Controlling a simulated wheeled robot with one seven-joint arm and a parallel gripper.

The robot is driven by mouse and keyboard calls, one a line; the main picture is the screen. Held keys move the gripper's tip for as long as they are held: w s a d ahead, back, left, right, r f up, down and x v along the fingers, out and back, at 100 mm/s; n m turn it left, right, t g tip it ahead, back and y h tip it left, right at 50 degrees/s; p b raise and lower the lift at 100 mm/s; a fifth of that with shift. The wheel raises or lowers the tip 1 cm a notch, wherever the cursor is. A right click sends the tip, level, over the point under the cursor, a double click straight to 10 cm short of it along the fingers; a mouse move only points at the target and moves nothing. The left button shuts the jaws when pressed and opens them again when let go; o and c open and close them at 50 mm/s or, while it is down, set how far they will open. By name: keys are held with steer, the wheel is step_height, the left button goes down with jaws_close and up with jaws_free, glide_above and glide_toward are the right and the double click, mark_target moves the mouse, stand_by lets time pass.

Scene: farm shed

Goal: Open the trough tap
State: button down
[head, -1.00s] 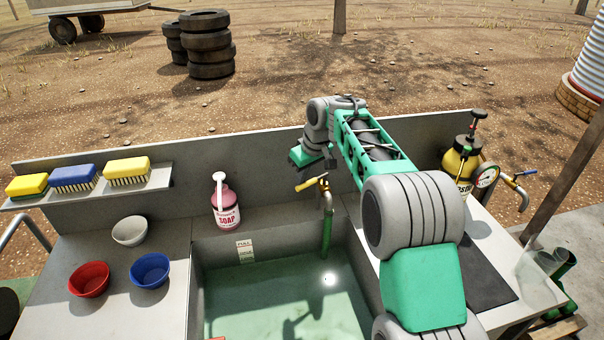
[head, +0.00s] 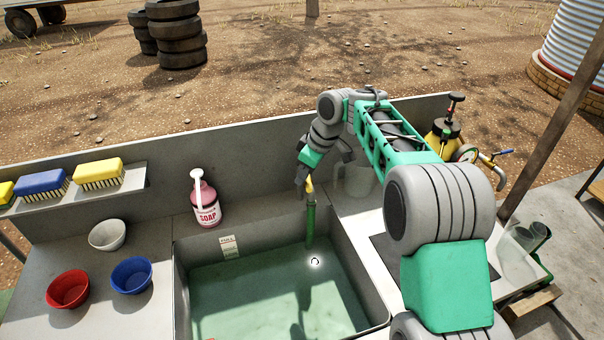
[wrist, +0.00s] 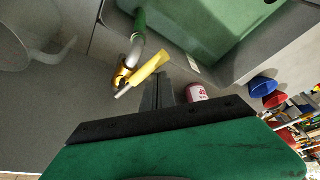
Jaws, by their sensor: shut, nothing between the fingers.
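The trough tap has a yellow lever (head: 309,186), partly hidden by my gripper in the head view, and a green hose (head: 311,226) hanging from its spout into the trough (head: 184,280). In the wrist view the yellow lever (wrist: 150,68) slants up to the right from the tap body, and the green hose (wrist: 139,22) is above it. My gripper (head: 300,188) is shut and empty, pointing down close beside the tap on its left. Its dark fingers (wrist: 164,90) lie just beside the lever in the wrist view; I cannot tell whether they touch it.
A pink soap bottle (head: 207,205) stands left of the tap. A grey jug (head: 357,183) is close on the right, partly behind my arm. A yellow sprayer (head: 441,140) stands farther right. White, red (head: 68,289) and blue bowls and several brushes are at left.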

steer(key=shift+d, duration=0.6)
stand_by(0.3)
steer(key=s+a+r, duration=0.1)
steer(key=a, duration=0.3)
steer(key=w+p+v, duration=0.1)
steer(key=p+v, duration=0.3)
steer(key=v, duration=0.6)
steer(key=s+d+r+m+t+b, duration=0.1)
steer(key=s+d+r+m, duration=0.3)
steer(key=s, duration=0.1)
steer(key=s+d+f+m+h, duration=0.1)
steer(key=s+d+f+m, duration=0.2)
steer(key=s+d, duration=0.2)
steer(key=s+d+f+m+t+h+b, duration=0.1)
steer(key=s+d+f+m, duration=0.2)
steer(key=s, duration=0.6)
steer(key=s+d+f+m+t+h, duration=0.1)
steer(key=s+d+f+m, duration=0.2)
steer(key=s+d, duration=0.4)
steer(key=shift+s+f+m+h, duration=0.3)
steer(key=shift+s+f+h, duration=0.05)
steer(key=shift+f+h, duration=0.1)
